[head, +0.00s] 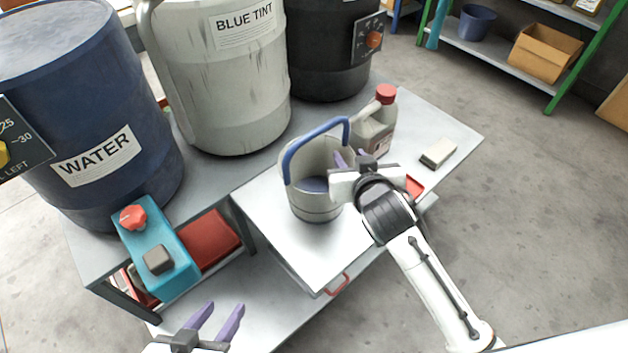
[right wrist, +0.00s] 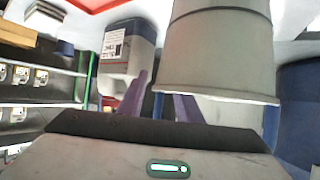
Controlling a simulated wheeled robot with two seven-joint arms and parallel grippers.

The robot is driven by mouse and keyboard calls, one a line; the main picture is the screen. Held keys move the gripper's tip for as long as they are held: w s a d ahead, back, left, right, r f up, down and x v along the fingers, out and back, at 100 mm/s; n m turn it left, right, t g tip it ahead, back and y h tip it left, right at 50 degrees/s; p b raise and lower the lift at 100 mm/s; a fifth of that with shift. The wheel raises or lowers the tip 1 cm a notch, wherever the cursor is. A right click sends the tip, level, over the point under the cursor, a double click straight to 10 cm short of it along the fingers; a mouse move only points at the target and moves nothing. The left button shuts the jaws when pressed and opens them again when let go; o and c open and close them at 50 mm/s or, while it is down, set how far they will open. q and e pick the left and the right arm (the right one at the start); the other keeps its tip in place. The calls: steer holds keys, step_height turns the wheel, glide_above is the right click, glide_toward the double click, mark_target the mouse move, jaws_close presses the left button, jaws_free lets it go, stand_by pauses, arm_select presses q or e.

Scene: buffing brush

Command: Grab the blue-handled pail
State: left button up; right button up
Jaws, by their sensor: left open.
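The grey pail (head: 312,205) with an arched blue handle (head: 308,135) stands upright on the bench. Its handle is raised, and dark bluish contents show inside. My right gripper (head: 350,157) is at the pail's right side, near the handle's right leg. In the upside-down right wrist view, the pail (right wrist: 218,50) fills the upper right. A blue strip of handle (right wrist: 158,106) shows between the two purple fingers, which stand apart. Contact with the handle cannot be told. My left gripper (head: 225,306) is open and empty at the bottom of the head view.
A jug with a red cap (head: 377,125) stands just behind my right gripper. Large water (head: 100,110) and blue tint (head: 235,90) drums stand behind. A teal box with a red knob (head: 155,250) is at left.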

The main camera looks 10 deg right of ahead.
steer(key=shift+s, duration=0.1)
jaws_close()
stand_by(1.2)
steer(key=shift+r, duration=0.15)
